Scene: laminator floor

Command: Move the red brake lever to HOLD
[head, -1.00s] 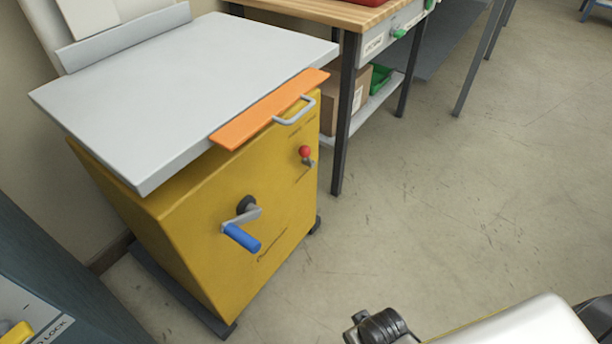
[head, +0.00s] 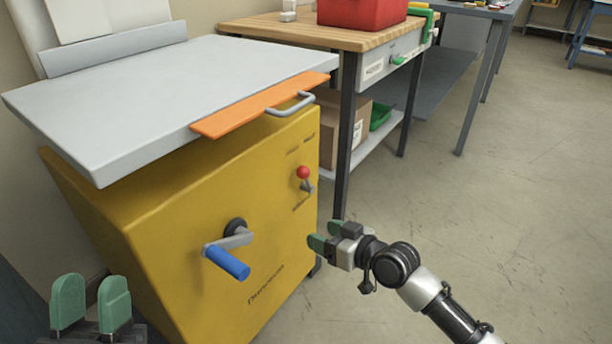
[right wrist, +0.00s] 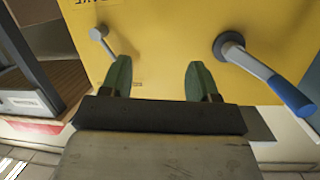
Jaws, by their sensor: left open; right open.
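The brake lever (head: 303,173) has a red ball knob and a small metal base on the front of the yellow cabinet (head: 190,290). Its knob points up in the head view. My right gripper (head: 325,236) is open and empty, below and a little right of the lever, apart from it. In the right wrist view, my right gripper (right wrist: 158,80) faces the yellow panel. A grey metal part (right wrist: 100,35), seemingly of the lever, is beyond its left finger; no red shows there. My left gripper (head: 91,295) is open and empty at lower left.
A blue-handled crank (head: 227,262) sticks out left of the lever. An orange strip (head: 245,112) and grey handle (head: 291,105) overhang the cabinet front. A wooden-topped bench (head: 300,30) with dark legs stands close at right. Open floor lies farther right.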

